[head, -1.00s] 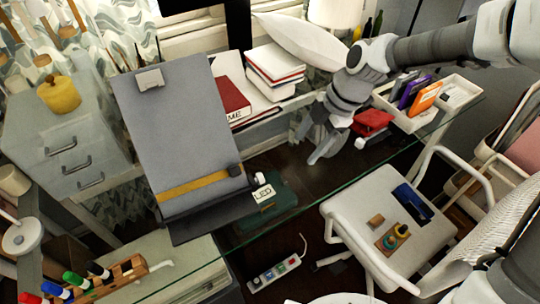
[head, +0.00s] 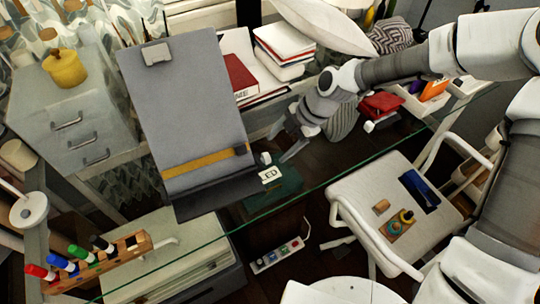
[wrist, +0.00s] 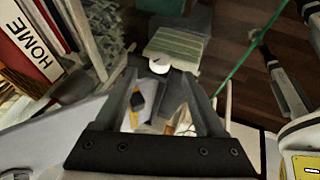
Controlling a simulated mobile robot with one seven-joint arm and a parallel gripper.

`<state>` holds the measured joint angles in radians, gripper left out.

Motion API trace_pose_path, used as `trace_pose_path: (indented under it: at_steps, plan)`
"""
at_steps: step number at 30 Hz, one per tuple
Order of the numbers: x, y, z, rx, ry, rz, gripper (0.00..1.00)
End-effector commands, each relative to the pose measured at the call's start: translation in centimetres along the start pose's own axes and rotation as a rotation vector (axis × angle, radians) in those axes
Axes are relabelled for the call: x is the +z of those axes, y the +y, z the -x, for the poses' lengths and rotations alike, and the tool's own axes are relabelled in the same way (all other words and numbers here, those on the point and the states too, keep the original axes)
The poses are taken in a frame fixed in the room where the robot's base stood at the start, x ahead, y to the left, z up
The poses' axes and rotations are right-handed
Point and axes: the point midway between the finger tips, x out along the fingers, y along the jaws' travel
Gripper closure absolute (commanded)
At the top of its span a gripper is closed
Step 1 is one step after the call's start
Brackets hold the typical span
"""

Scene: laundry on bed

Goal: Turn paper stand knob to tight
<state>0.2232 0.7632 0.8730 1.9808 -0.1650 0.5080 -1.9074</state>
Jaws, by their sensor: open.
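The paper stand (head: 190,105) is a tilted grey board with a clip at its top, a yellow strip across its lower part and a dark ledge below. A small white round knob (head: 265,158) shows at its lower right side. In the wrist view the white knob (wrist: 159,66) lies near the fingertips, a dark mark on its face. My gripper (head: 279,145) is open, just right of the knob, its fingers pointing left toward the stand. In the wrist view my gripper (wrist: 160,82) has its fingers spread, with no clear grip on the knob.
A glass table edge (head: 330,182) runs below my gripper. A dark green LED box (head: 280,188) is under the knob. Books (head: 240,80) stand behind, a red item (head: 382,104) lies right, and a white chair (head: 365,175) is in front.

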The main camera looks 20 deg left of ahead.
Motion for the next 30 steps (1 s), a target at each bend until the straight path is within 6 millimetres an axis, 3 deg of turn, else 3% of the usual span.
trace_pose_path:
  at_steps: [3,9,21,23,30]
  plan:
    - [-0.1,-0.1,-2.5,-0.002,0.003,0.002,0.28]
    - [0.0,0.0,-4.9,-0.001,0.001,0.001,0.28]
    - [0.0,0.0,-5.7,0.001,-0.001,0.000,0.28]
    - [0.0,0.0,-5.7,0.001,-0.001,0.000,0.35]
    - [0.0,0.0,-5.6,0.001,-0.001,0.000,0.79]
